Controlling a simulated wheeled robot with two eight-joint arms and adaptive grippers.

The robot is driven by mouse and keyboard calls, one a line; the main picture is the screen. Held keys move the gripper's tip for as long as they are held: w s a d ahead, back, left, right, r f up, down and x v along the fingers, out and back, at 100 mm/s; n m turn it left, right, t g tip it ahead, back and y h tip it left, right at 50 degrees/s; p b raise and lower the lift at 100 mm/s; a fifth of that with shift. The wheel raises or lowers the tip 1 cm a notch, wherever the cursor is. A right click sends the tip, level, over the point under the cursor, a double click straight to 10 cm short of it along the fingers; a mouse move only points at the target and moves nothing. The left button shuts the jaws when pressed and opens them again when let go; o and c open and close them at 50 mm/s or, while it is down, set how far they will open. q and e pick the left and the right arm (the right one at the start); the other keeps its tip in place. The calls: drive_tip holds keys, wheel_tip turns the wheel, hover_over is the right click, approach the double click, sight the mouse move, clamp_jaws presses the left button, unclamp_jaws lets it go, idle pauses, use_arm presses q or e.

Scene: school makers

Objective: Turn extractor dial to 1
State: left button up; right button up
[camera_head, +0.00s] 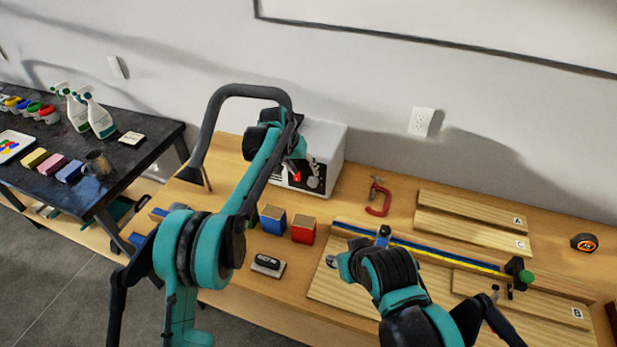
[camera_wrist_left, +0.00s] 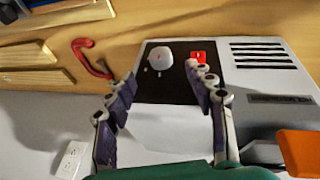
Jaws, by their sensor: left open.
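The extractor (camera_head: 328,141) is a pale box with a black front panel on the back of the wooden bench. Its round white dial (camera_wrist_left: 160,58) sits beside a red switch (camera_wrist_left: 200,58) in the left wrist view. The dial (camera_head: 316,181) also shows in the head view. My left gripper (camera_wrist_left: 166,84) is open in front of the panel, its fingers on either side of the dial in that view; I see no clear contact. One finger partly covers the panel near the red switch. The dial's numbers are too small to read. My right arm (camera_head: 390,275) is over the wooden boards; its fingers are not clear.
A black hose (camera_head: 209,125) arches at the extractor's left. A blue block (camera_head: 273,220) and a red block (camera_head: 303,230) stand in front of it. A red clamp (camera_head: 378,198) lies to its right. Wooden boards (camera_head: 470,208) fill the bench's right side.

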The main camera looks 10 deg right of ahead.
use_arm(q)
drive_tip(key=shift+v, duration=1.7)
drive_tip(key=s+a+r+n+t, duration=0.1)
drive_tip(key=s+a+r, duration=0.35)
drive_tip(key=a, duration=0.25)
drive_tip(key=s+a+r+n+t+y, duration=0.1)
drive_tip(key=s+a+r, duration=0.2)
drive_tip(key=s+a, duration=0.25)
drive_tip(key=s+a+r+n+t, duration=0.1)
drive_tip(key=s+a+r, duration=0.25)
drive_tip(key=a, duration=0.35)
drive_tip(key=s+a+f+n+t+y, duration=0.1)
drive_tip(key=s+a+f, duration=0.3)
drive_tip(key=s+a, duration=0.3)
drive_tip(key=s+a+f+n+t+y, duration=0.1)
drive_tip(key=s+a+f, duration=0.3)
drive_tip(key=s, duration=1.1)
drive_tip(key=a, duration=0.3)
drive_tip(key=shift+f+n+y, duration=0.25)
drive_tip(key=shift+n+y, duration=0.05)
drive_tip(key=shift+y, duration=0.1)
